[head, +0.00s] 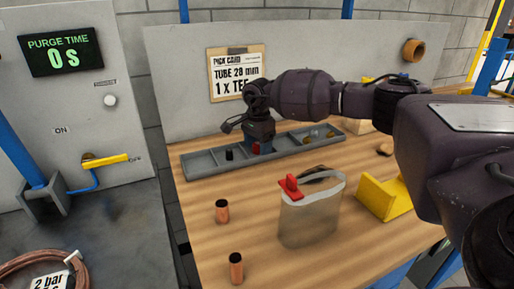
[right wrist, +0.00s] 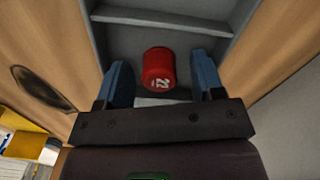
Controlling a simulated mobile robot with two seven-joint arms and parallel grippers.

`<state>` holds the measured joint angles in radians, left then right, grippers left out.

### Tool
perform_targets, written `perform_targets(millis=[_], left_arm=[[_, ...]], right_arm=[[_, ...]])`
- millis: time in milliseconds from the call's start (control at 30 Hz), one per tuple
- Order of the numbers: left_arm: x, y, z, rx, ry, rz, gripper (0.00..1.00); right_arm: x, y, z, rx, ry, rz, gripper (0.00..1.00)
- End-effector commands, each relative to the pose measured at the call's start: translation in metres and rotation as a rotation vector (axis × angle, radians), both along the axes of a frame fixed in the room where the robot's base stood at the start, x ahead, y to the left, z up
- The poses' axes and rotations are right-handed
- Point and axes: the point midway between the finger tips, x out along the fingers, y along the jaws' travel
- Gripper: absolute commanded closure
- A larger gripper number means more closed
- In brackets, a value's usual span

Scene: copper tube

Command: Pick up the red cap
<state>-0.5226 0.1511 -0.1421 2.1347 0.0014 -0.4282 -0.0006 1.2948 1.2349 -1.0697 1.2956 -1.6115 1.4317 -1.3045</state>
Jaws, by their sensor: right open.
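The red cap (right wrist: 159,68) sits in a compartment of the grey tray, with "22" on its side in the right wrist view. In the head view the red cap (head: 257,149) shows as a small red patch below my right gripper (head: 259,146). In the right wrist view my right gripper (right wrist: 165,82) is open, with one blue finger on each side of the cap. Clear gaps show between the cap and both fingers. My left gripper is not in view.
The grey compartment tray (head: 205,163) lies along the back of the wooden table (head: 262,185), with a black piece (head: 229,155) in it. A clear bag with a red clip (head: 310,217), two copper pieces (head: 222,211) (head: 236,268) and a yellow holder (head: 384,198) stand nearer.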

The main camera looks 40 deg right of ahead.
Motion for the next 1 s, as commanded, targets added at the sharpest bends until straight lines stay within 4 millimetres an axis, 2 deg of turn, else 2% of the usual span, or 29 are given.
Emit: perform_targets(millis=[67,400,633,767,867,1000], left_arm=[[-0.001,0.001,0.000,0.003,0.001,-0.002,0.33],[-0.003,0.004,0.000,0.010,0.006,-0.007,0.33],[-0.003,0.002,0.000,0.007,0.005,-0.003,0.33],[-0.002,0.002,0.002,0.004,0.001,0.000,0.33],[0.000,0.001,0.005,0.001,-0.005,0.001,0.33],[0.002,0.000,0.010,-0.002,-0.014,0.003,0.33]], right_arm=[[0.000,0.000,0.001,0.000,-0.001,0.000,0.38],[0.000,0.000,0.001,0.000,-0.001,0.000,0.90],[0.000,0.000,0.002,0.000,-0.001,0.000,0.91],[0.000,0.000,0.009,0.000,-0.003,0.000,0.91],[0.000,0.000,0.023,-0.001,-0.004,0.000,0.91],[0.001,0.000,0.054,0.000,-0.009,0.000,0.91]])
